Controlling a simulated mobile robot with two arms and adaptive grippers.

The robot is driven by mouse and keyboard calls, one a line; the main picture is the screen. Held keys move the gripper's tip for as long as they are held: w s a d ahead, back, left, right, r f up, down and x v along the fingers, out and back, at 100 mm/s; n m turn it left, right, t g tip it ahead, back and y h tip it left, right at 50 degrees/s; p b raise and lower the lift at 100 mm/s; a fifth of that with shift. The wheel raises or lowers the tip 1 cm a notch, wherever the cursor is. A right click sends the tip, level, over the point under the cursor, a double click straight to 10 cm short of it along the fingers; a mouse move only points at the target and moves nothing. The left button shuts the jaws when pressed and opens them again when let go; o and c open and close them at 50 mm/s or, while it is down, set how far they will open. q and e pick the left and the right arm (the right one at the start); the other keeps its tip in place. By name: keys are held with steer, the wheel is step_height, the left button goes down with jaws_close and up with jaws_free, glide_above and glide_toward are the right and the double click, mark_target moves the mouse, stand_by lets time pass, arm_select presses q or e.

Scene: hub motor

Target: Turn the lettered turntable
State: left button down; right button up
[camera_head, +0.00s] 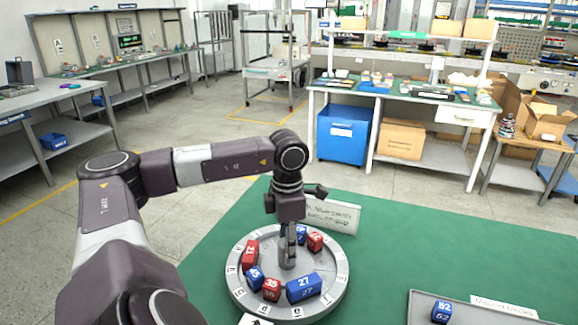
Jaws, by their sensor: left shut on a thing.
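The round grey turntable (337,285) sits on the green mat, with letters around its rim. Several numbered red and blue blocks stand on it, among them a red block 21 (250,254), a red block 35 (271,289) and a blue block 27 (303,287). A grey post (287,259) rises from its middle. My left gripper (289,240) points down over the middle and is shut on the post; its fingertips are small and partly hard to make out. A white card with a black arrow (256,320) lies at the front rim. My right gripper is not in view.
A grey tray (420,300) at the lower right holds a blue block 52 (442,312) and a label. A sign (332,215) stands just behind the turntable. The green mat (400,245) is clear between turntable and tray. Workbenches stand farther back.

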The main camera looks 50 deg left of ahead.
arm_select(q)
steer(key=shift+r, duration=0.1)
stand_by(0.4)
steer(key=c, duration=1.4)
jaws_free()
step_height(320, 180, up, 12)
steer(key=shift+f, duration=0.1)
